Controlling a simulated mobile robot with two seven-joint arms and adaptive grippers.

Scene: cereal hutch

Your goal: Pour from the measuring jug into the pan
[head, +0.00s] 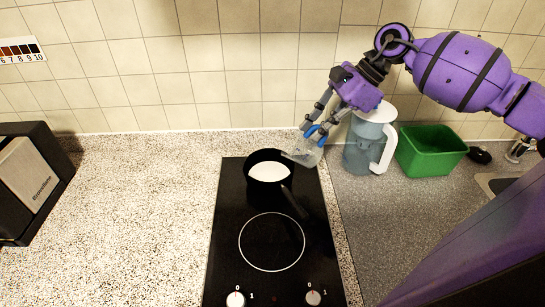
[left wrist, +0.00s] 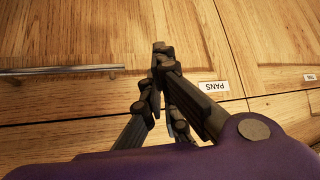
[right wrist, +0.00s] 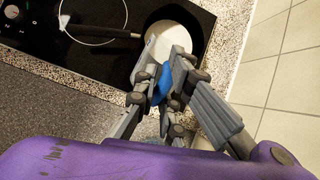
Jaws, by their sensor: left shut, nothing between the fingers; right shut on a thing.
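The black pan (head: 258,157) sits on the rear zone of the hob, with white contents showing inside. Its handle points toward the front right. It also shows in the right wrist view (right wrist: 192,20). My right gripper (head: 317,131) is shut on the blue handle of the clear measuring jug (head: 304,155). The jug is tilted over the pan's right edge, its mouth toward the pan. I cannot make out a stream. In the right wrist view the fingers hide most of the jug, and the blue handle shows between them. My left gripper (left wrist: 160,52) is shut and empty before wooden cupboard fronts.
A clear pitcher with a white lid (head: 368,140) stands right of the jug, beside a green bin (head: 432,150). The hob's front ring (head: 272,242) is empty. A dark speaker-like box (head: 35,185) is at far left. The speckled counter between is clear.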

